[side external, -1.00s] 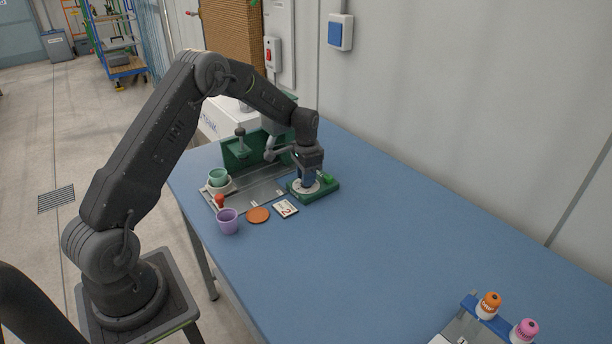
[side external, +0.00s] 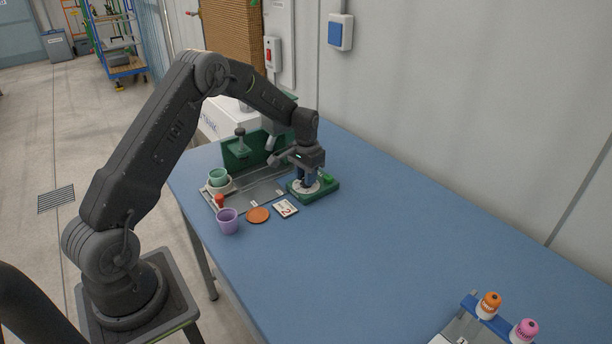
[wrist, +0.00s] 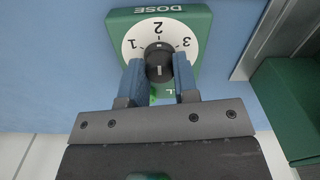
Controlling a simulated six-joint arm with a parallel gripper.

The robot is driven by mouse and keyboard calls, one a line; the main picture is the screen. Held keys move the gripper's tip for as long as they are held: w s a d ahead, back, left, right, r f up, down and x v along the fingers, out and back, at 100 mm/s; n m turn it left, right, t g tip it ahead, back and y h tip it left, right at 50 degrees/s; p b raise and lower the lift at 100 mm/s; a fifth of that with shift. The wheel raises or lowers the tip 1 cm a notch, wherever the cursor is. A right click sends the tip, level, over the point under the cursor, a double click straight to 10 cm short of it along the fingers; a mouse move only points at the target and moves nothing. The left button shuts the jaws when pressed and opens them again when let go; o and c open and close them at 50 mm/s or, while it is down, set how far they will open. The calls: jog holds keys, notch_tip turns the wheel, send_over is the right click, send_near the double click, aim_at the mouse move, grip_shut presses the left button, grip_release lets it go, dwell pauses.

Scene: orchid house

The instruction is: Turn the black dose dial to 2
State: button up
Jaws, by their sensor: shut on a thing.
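The black dose dial (wrist: 159,62) is a round knob on a white disc marked 1, 2 and 3, on a green base (wrist: 118,21) lettered DOSE. In the wrist view the markings are upside down and the 2 is at the top. A pale line on the knob runs roughly up and down and looks in line with the 2. My gripper (wrist: 158,70) has one blue finger on each side of the knob and is shut on it. In the side view my gripper (side external: 307,179) points down over the green base (side external: 326,191) and hides most of the knob.
A grey tray (side external: 262,193) with a green upright panel (side external: 240,154) adjoins the base.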

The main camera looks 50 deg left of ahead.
jog(key=shift+r, duration=0.1)
jog(key=o, duration=0.9)
notch_tip(320, 180, up, 14)
jog(key=shift+f, duration=0.1)
